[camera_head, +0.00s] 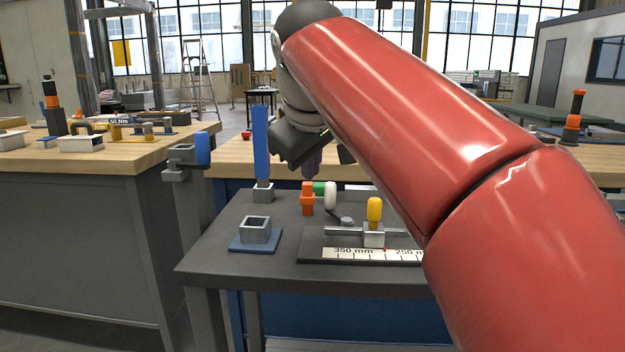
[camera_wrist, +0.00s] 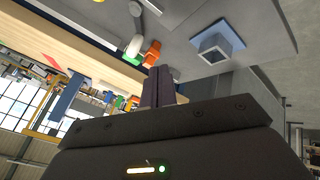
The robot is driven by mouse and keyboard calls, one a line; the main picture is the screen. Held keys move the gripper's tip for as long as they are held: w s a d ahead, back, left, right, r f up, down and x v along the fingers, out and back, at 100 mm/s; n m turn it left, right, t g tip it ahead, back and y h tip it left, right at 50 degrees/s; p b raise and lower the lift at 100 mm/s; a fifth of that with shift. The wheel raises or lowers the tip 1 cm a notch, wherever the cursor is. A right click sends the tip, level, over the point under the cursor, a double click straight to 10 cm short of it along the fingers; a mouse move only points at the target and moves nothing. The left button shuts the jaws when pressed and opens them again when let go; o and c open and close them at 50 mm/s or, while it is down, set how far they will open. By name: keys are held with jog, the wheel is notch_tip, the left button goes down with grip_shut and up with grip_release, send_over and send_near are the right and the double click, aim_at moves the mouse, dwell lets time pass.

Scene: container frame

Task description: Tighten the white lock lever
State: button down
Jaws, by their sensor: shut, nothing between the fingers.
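The white lock lever (camera_head: 330,195) stands on the grey bench, between an orange block (camera_head: 307,198) and the ruler fixture, with a green piece (camera_head: 319,187) behind it. A dark curved piece (camera_head: 346,221) lies at its foot. In the wrist view the white lever (camera_wrist: 133,46) shows beside the orange block (camera_wrist: 152,52). My gripper (camera_head: 311,168) is above and behind the lever, apart from it, pointing down. In the wrist view my fingers (camera_wrist: 158,86) are together and empty, with the orange block just beyond their tips.
A tall blue post (camera_head: 261,143) stands left of the orange block. An open grey box on a blue plate (camera_head: 255,249) is at front left. A ruler fixture (camera_head: 345,255) with a yellow knob (camera_head: 375,209) is at front right. My red arm hides the bench's right side.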

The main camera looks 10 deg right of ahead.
jog(key=b+x, duration=0.1)
jog(key=x, duration=0.8)
jog(key=shift+w+f, duration=0.1)
jog(key=shift+f, duration=0.3)
jog(key=shift+w+d+r, duration=0.1)
jog(key=shift+w+d, duration=0.55)
jog(key=shift+d, duration=0.15)
jog(key=shift+w+d, duration=0.6)
jog(key=shift+d, duration=0.2)
